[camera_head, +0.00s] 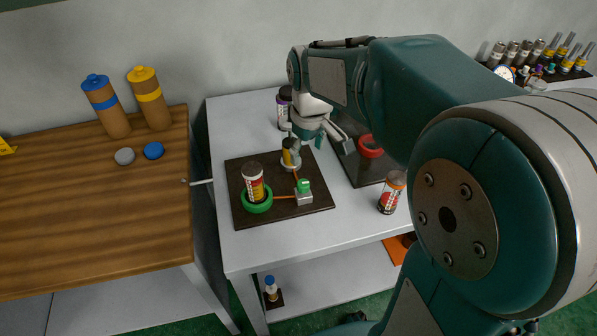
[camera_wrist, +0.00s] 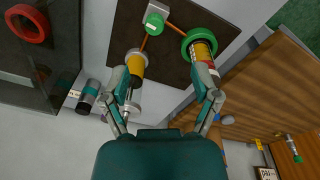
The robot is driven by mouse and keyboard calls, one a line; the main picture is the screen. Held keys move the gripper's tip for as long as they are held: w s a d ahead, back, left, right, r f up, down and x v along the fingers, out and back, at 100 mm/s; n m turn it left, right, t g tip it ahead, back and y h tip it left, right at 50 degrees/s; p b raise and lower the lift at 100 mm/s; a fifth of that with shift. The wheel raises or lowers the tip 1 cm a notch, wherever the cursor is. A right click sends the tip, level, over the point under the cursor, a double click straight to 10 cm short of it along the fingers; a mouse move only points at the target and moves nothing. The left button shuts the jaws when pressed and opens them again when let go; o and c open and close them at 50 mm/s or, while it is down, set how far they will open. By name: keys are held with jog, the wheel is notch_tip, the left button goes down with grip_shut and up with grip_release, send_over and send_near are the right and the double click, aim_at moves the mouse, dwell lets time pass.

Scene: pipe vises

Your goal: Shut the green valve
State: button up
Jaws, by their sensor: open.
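A green valve knob (camera_head: 304,186) sits on a small grey block on a dark board (camera_head: 283,215) on the white table. Orange lines run from the block to a green ring (camera_head: 257,205) around a labelled can (camera_head: 253,180) and to a yellow cylinder (camera_head: 288,158) in a grey holder. My gripper (camera_head: 314,138) is above the back of the board, behind the valve and apart from it. In the wrist view, my gripper (camera_wrist: 160,74) has its fingers spread, one by the yellow cylinder (camera_wrist: 136,65) and one by the can. The green valve also shows there (camera_wrist: 155,20), beyond the fingertips.
A second dark board with a red ring (camera_head: 370,146) lies to the right. A dark-lidded jar (camera_head: 284,105) stands behind, and an orange-topped jar (camera_head: 391,192) stands front right. A wooden table (camera_head: 90,220) with bottles stands left, across a gap.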

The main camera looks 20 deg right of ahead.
aim_at(302, 182)
jog(key=shift+n+g, duration=0.5)
jog(key=shift+n, duration=0.1)
jog(key=w+f, duration=0.1)
jog(key=f, duration=0.3)
jog(key=w+f, duration=0.1)
jog(key=f, duration=0.4)
jog(key=w+f, duration=0.1)
jog(key=f, duration=0.4)
jog(key=shift+w, duration=0.25)
grip_shut()
